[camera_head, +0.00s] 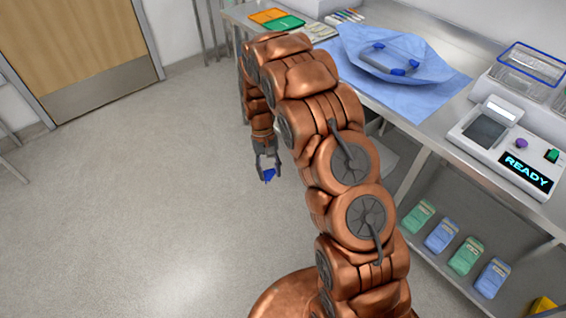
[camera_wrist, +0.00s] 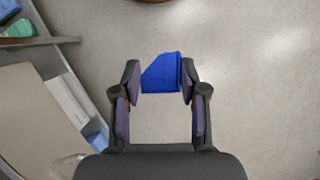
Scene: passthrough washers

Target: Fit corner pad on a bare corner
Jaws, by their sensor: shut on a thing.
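My gripper (camera_head: 267,163) hangs low over the open floor, left of the steel bench, and is shut on a blue corner pad (camera_head: 269,175). In the wrist view the pad (camera_wrist: 162,73) sits between the two fingertips, with floor behind it. On the bench, a grey tray-like frame (camera_head: 388,59) with blue pads on some corners lies on a blue wrap sheet (camera_head: 427,83). My gripper is well apart from it and lower. Which of the frame's corners are bare is too small to tell fully.
A panel reading READY (camera_head: 525,170) and wire baskets (camera_head: 530,70) stand on the bench's right. Orange and green cards (camera_head: 285,24) lie at its far left end. Green and blue packs (camera_head: 467,256) sit on the lower shelf. Floor on the left is clear.

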